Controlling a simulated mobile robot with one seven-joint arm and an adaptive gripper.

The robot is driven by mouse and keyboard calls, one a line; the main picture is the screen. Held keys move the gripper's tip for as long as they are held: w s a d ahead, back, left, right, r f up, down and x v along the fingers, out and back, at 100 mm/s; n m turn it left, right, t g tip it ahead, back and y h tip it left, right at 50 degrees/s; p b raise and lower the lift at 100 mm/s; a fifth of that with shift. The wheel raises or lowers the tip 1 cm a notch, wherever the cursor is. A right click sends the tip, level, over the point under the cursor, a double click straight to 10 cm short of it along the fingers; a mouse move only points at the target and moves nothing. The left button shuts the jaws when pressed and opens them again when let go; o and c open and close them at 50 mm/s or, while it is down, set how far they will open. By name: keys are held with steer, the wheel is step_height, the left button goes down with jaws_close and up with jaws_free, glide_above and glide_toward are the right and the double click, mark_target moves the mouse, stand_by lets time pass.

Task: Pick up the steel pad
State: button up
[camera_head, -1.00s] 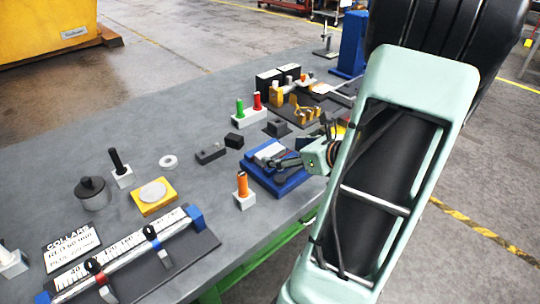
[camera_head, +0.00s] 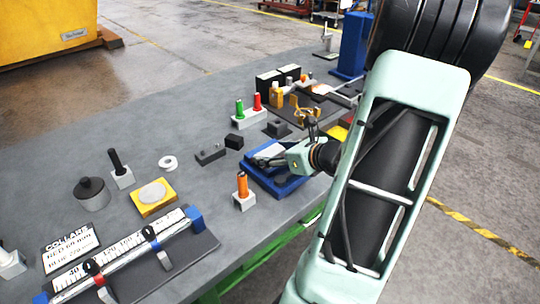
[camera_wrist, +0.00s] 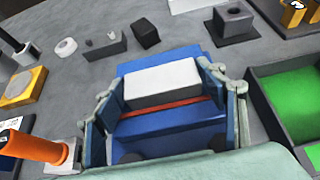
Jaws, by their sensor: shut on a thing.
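The steel pad (camera_wrist: 162,83) is a pale grey block, seen between my fingers in the wrist view. In the head view the pad (camera_head: 268,152) is small and partly covered by my gripper. It is at a blue fixture (camera_head: 285,186), which also shows in the wrist view (camera_wrist: 170,138) with a red-brown strip in front of the pad. My gripper (camera_wrist: 160,88) has one finger on each side of the pad and is shut on it. I cannot tell whether the pad is clear of the fixture.
An orange-handled piece (camera_head: 242,187) stands close left of the fixture. Dark blocks (camera_head: 234,141) lie behind it. A green-floored bin (camera_wrist: 290,98) is at right in the wrist view. A scale with clamps (camera_head: 125,258) lies at front left. Bare table shows at left.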

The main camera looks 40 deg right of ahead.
mark_target(274, 154)
steer(key=shift+r, duration=0.1)
steer(key=c, duration=0.6)
steer(key=shift+o, duration=0.2)
steer(key=shift+r, duration=0.1)
steer(key=shift+w+r+p, duration=0.1)
steer(key=shift+r+p, duration=0.35)
steer(key=shift+p, duration=0.05)
steer(key=r+p, duration=0.2)
steer(key=r, duration=0.1)
steer(key=shift+s+d, duration=0.1)
steer(key=shift+s, duration=0.1)
steer(key=d+p+v, duration=0.1)
steer(key=p+v, duration=0.3)
steer(key=v, duration=0.3)
steer(key=w+d+r+p+v, duration=0.1)
steer(key=d+p+v, duration=0.1)
steer(key=p+v, duration=0.3)
steer(key=v, duration=0.4)
steer(key=shift+d, duration=0.25)
